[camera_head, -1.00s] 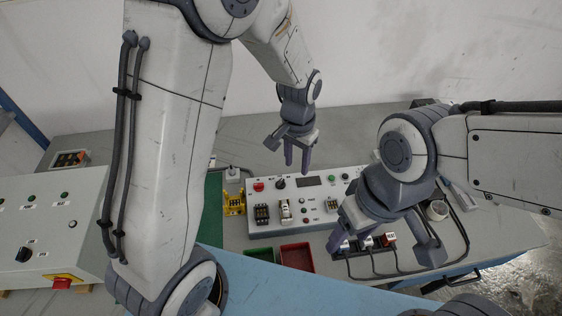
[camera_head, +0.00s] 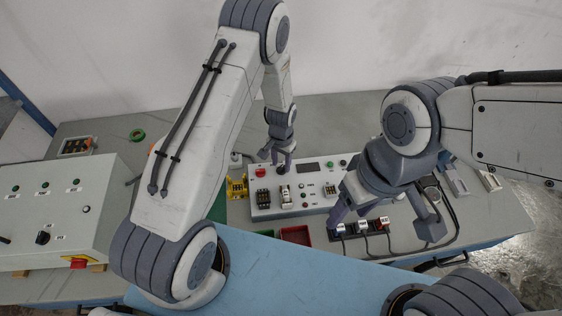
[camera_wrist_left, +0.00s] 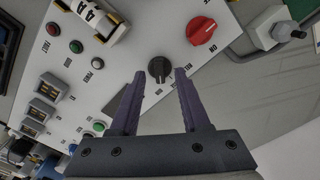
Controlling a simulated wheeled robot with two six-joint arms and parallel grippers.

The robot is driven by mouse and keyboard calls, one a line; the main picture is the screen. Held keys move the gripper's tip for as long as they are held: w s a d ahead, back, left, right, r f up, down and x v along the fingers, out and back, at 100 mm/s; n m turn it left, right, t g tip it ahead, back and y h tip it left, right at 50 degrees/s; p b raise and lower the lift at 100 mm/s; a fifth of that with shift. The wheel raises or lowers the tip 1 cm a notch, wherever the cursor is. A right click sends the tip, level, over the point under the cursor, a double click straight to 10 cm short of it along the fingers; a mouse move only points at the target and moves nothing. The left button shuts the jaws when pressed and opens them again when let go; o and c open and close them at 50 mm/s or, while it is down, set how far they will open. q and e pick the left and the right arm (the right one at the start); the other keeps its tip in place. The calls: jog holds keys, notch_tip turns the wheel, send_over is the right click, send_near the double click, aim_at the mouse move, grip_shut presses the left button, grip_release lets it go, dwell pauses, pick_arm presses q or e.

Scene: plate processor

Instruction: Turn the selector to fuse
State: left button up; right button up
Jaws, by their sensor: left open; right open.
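The selector is a black knob (camera_wrist_left: 159,69) on the white panel, seen in the left wrist view. Its ridge runs roughly up and down in that picture; the small labels near it are too small to read surely. My left gripper (camera_wrist_left: 160,76) is open, with one finger on each side of the knob; I cannot tell whether they touch it. In the head view my left gripper (camera_head: 276,158) is over the back-left of the panel (camera_head: 325,202) and mostly hides the knob. My right gripper (camera_head: 384,221) is open and empty at the panel's right, above the plug row.
A red knob (camera_wrist_left: 201,30) sits close beside the selector. A yellow fixture (camera_head: 237,186) stands left of the panel. A green tray (camera_head: 293,234) and a red tray (camera_head: 324,236) lie in front. Cabled plugs (camera_head: 361,227) are below my right gripper.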

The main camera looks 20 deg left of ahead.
pick_arm(q)
jog(key=shift+f, duration=0.5)
grip_shut()
